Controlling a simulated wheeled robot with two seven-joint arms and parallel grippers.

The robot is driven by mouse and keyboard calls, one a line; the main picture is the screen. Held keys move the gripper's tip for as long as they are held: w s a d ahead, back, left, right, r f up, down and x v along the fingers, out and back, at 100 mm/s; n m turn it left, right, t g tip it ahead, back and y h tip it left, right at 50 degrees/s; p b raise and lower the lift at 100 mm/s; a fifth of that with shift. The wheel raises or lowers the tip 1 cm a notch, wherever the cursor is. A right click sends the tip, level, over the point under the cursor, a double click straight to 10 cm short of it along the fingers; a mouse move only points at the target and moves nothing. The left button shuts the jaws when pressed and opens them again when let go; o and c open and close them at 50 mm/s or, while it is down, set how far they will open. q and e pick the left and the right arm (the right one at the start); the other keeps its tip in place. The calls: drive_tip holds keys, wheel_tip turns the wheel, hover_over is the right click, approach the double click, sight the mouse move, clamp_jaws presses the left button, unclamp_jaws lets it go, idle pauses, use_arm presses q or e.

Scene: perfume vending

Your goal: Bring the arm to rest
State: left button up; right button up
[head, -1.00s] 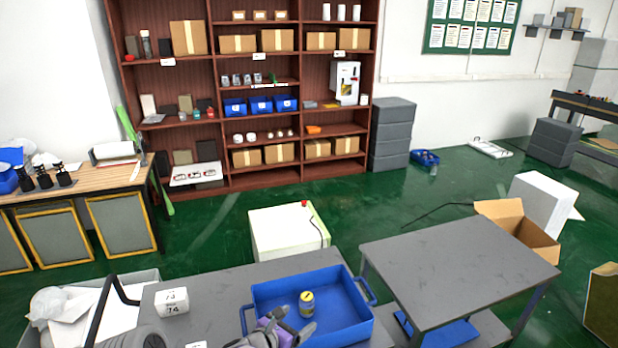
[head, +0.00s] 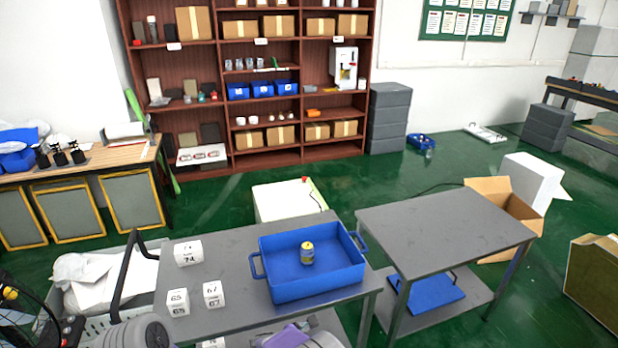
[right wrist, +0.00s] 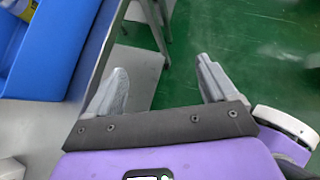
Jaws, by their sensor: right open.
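My right gripper (right wrist: 157,82) is open and empty in the right wrist view, its two grey fingers apart over the cart edge and green floor. In the head view only its purple housing (head: 287,335) shows at the bottom edge, below the blue tray. The blue tray (head: 312,287) sits on the near grey cart and holds a small jar with a yellow lid (head: 307,253), standing upright. The tray's corner (right wrist: 40,60) also shows at the left of the right wrist view, beside the gripper and apart from it. My left gripper is not in view.
White numbered cubes (head: 188,252) sit on the grey cart (head: 222,262) left of the tray. An empty-topped second cart (head: 440,230) stands to the right. An open cardboard box (head: 500,190) is behind it. Shelves (head: 215,110) line the back wall.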

drive_tip(key=s+d+f+m+g+y+b, duration=0.2)
drive_tip(key=s+f+m+y, duration=0.1)
drive_tip(key=s+f+m, duration=0.4)
drive_tip(key=s+d+f+m+g+y+b, duration=0.2)
drive_tip(key=s+d+f+m+y+b, duration=0.1)
drive_tip(key=s+f+m, duration=0.5)
drive_tip(key=s+d+f+m+g+y+b, duration=0.2)
drive_tip(key=s+f+m+y, duration=0.3)
drive_tip(key=s+f+m, duration=0.3)
drive_tip(key=s+d+m+b, duration=0.1)
drive_tip(key=s+m, duration=0.3)
drive_tip(key=m, duration=0.2)
drive_tip(key=shift+f, duration=0.25)
